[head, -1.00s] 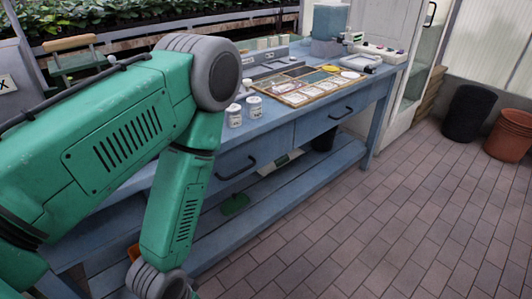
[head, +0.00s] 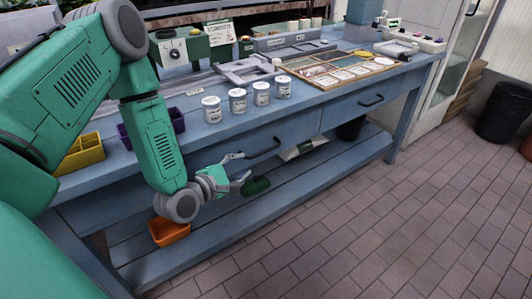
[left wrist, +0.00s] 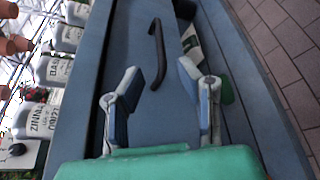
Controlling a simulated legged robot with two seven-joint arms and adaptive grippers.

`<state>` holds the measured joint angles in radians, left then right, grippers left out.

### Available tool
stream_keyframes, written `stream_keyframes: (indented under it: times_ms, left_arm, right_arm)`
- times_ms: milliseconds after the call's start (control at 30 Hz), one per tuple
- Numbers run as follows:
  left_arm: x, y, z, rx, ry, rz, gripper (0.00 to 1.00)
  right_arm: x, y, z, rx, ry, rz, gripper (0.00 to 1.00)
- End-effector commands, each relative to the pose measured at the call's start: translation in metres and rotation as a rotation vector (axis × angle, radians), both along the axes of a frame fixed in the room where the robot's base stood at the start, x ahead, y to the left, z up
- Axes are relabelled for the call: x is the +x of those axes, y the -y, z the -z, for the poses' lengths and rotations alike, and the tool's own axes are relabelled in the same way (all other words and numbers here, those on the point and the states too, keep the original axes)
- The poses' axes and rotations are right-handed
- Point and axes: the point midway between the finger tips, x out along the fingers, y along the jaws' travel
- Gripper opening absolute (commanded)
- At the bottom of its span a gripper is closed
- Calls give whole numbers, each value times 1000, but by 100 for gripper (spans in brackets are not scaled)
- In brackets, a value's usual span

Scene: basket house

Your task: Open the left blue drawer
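The left blue drawer (head: 295,131) is in the front of the blue workbench and looks shut. Its dark bar handle (head: 264,149) also shows in the left wrist view (left wrist: 158,50). My left gripper (head: 240,170) is at the left end of this handle in the head view. In the left wrist view my left gripper (left wrist: 160,72) has its two fingers spread apart and empty. The handle's near end appears between the fingers there; no contact can be made out. My right gripper is not in view.
Several white jars (head: 238,102) stand on the bench top above the drawer. A second blue drawer (head: 345,112) is to the right. An orange container (head: 168,231) sits on the lower shelf (head: 215,236) below my arm. The brick floor in front is clear.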

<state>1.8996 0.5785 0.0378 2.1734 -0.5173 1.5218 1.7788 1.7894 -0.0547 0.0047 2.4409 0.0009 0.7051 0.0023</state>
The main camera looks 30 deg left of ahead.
Motion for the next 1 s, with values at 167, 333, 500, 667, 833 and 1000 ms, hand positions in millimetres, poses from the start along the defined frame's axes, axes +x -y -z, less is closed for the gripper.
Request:
stream_keyframes:
  times_ms: [167, 333, 500, 667, 833, 1000]
  left_arm:
    - [37, 3, 9, 4, 3, 4, 31]
    - [72, 4, 18, 4, 1, 3, 31]
    - [99, 6, 24, 3, 0, 2, 31]
    - [112, 6, 26, 2, -2, 1, 31]
    - [116, 6, 26, 1, -2, 0, 31]
    - [116, 6, 26, 1, -2, 0, 31]
  right_arm:
    - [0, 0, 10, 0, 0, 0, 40]
    - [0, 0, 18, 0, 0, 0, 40]
    - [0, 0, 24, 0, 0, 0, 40]
    - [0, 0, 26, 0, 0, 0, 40]
    - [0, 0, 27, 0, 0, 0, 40]
    - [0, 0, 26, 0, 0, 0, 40]
